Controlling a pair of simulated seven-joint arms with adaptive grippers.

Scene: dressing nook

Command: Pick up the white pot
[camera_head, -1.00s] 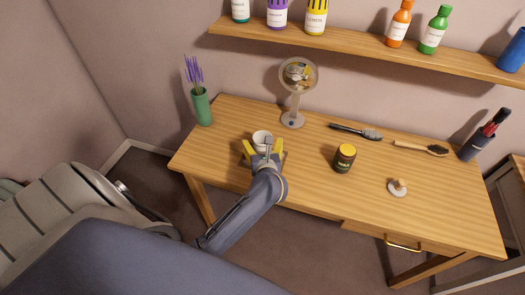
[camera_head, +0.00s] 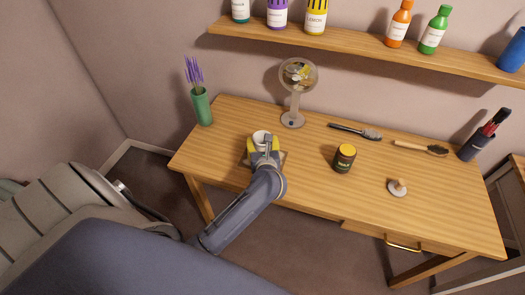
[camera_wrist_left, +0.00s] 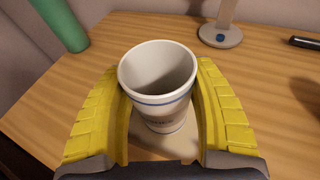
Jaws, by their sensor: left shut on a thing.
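The white pot (camera_head: 261,137) stands upright near the left end of the wooden table, on a small flat mat (camera_head: 246,160). In the left wrist view the pot (camera_wrist_left: 158,72) is an empty white cup shape with blue bands and some lettering too small to read. My left gripper (camera_head: 263,146) is shut on the pot, with its yellow fingers on either side of it. In the left wrist view the gripper (camera_wrist_left: 160,105) shows both fingers against the pot's sides. My right gripper is not in view.
A green vase (camera_head: 202,106) with purple flowers stands left of the pot, and a round mirror (camera_head: 293,119) behind it. A shelf (camera_head: 370,50) hangs above.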

